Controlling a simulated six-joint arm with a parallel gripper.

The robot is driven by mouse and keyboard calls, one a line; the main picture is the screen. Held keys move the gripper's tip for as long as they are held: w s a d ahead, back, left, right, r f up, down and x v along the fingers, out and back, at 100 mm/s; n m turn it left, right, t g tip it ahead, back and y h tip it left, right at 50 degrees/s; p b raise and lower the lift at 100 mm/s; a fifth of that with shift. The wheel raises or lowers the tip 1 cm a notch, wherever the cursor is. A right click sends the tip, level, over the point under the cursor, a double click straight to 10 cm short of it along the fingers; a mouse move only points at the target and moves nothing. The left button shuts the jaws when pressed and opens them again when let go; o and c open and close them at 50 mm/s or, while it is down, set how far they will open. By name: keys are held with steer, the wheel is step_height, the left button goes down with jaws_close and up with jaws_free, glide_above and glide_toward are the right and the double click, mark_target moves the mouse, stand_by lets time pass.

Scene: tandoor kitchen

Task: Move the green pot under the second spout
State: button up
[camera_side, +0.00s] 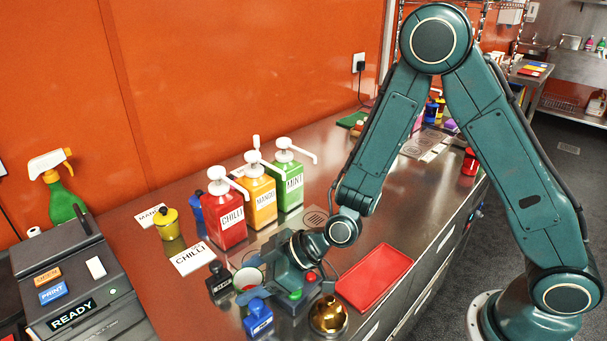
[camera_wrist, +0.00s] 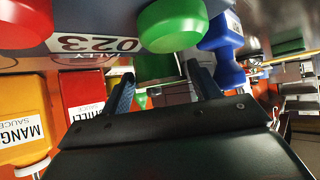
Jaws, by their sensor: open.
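In the wrist view a green pot (camera_wrist: 153,67) with a round knob shows between the fingers of my gripper (camera_wrist: 160,82). The fingers are open, and I cannot tell whether they touch it. In the side view my gripper (camera_side: 287,272) is low over the counter and hides the green pot. Three pump dispensers stand in a row behind: red chilli (camera_side: 223,217), orange mango (camera_side: 259,200) and green mint (camera_side: 289,183). Their white spouts point forward; the mango one (camera_side: 270,172) is in the middle. Chilli (camera_wrist: 82,92) and mango (camera_wrist: 20,115) also show upside down in the wrist view.
A blue pot (camera_side: 258,318), a black pot (camera_side: 219,282) and a white-rimmed cup (camera_side: 246,279) stand left of my gripper. A tally box with a green button (camera_side: 295,295) and a red button (camera_side: 311,277), a gold pot (camera_side: 328,318) and a red tray (camera_side: 376,277) are close by.

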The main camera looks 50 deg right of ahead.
steer(key=shift+w+a+f, duration=0.25)
steer(key=shift+a+f, duration=0.05)
stand_by(0.4)
steer(key=c, duration=0.9)
steer(key=shift+r, duration=0.2)
step_height(320, 180, up, 20)
steer(key=shift+f, duration=0.15)
stand_by(0.7)
